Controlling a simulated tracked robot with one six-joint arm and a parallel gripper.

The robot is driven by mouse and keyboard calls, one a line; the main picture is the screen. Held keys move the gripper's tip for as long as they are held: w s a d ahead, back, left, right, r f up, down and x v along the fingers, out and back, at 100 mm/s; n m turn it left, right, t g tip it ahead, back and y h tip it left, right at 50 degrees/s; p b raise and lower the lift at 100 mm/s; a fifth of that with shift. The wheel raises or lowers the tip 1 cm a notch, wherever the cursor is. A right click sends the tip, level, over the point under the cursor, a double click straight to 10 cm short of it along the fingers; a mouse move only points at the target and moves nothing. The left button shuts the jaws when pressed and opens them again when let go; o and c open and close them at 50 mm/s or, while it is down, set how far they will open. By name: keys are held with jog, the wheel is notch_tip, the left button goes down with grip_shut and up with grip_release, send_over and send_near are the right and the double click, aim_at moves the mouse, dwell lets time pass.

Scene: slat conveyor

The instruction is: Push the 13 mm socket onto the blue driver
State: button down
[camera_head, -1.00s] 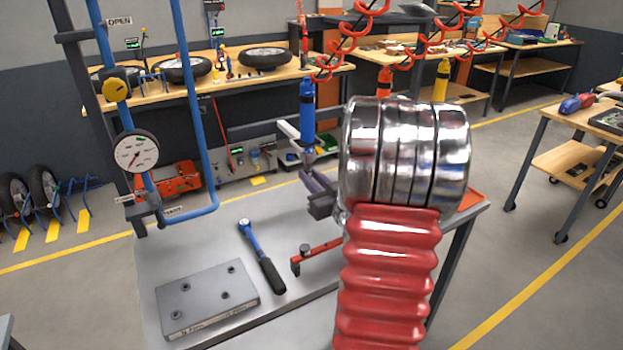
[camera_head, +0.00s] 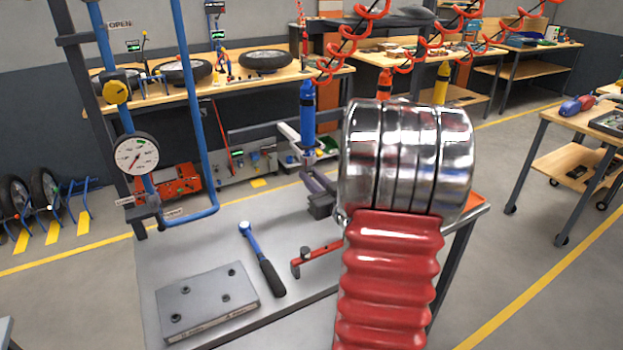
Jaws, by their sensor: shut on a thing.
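The blue driver (camera_head: 307,104) hangs upright on a red coiled hose, left of my arm. A small silver piece (camera_head: 308,158) shows at its lower end; I cannot tell whether this is the driver's own tip or the 13 mm socket. My gripper (camera_head: 311,178), dark grey, is just under that end, partly hidden by my silver and red arm. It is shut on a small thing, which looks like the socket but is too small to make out. I cannot tell whether socket and driver are joined.
A grey table (camera_head: 215,232) stands below, holding a blue and black ratchet (camera_head: 262,257), a steel plate with holes (camera_head: 207,297) and a red clamp bar (camera_head: 318,257). A blue frame with a gauge (camera_head: 135,154) stands at left. Orange (camera_head: 384,84) and yellow (camera_head: 442,82) drivers hang to the right.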

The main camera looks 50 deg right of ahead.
jog(key=c, duration=1.7)
grip_release()
jog(key=shift+o, duration=0.2)
jog(key=o, duration=0.5)
jog(key=v, duration=1.4)
jog(key=shift+w, duration=0.1)
